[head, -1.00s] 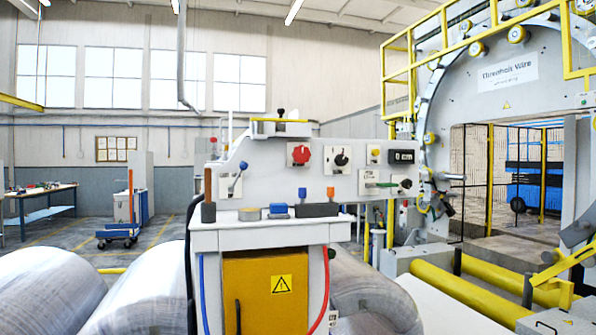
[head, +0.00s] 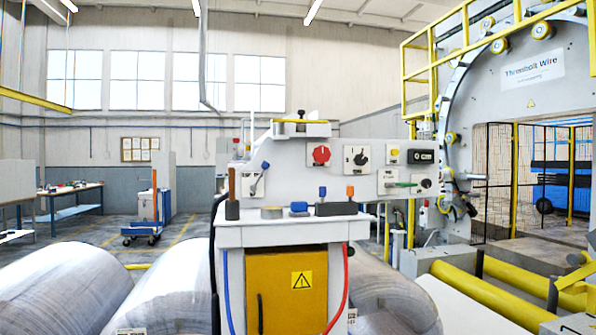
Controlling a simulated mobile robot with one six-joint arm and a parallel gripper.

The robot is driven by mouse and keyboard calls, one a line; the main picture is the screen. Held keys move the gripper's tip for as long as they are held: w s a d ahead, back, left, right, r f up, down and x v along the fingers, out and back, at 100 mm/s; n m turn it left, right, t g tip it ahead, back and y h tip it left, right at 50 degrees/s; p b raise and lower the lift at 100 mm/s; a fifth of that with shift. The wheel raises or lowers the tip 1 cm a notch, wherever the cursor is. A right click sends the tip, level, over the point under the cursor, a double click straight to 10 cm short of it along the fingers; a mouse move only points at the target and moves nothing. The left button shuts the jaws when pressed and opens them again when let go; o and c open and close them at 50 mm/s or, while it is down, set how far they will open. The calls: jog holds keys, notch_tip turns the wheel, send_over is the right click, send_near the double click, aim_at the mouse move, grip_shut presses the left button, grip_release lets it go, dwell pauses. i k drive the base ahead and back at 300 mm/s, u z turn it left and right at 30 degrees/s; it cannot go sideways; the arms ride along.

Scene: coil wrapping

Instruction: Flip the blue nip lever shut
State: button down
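A lever with a blue knob (head: 265,167) sits on a white plate at the left end of the grey control panel (head: 345,181). Its arm tilts up and to the right; the label on its plate is too small to read. A second blue-topped piece (head: 322,192) stands on the dark block on the ledge below the panel. I cannot tell from the pictures whether either is open or shut. My gripper is not in view.
The panel also carries a red knob (head: 321,155), a black selector (head: 361,158) and a green-handled switch (head: 400,184). Large wrapped coils (head: 65,285) lie around the cabinet (head: 287,290). Yellow rollers (head: 490,300) and a ring machine (head: 540,100) stand at the right.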

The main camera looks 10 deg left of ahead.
aim_at(266, 166)
jog(key=u, duration=0.2)
jog(key=i, duration=1)
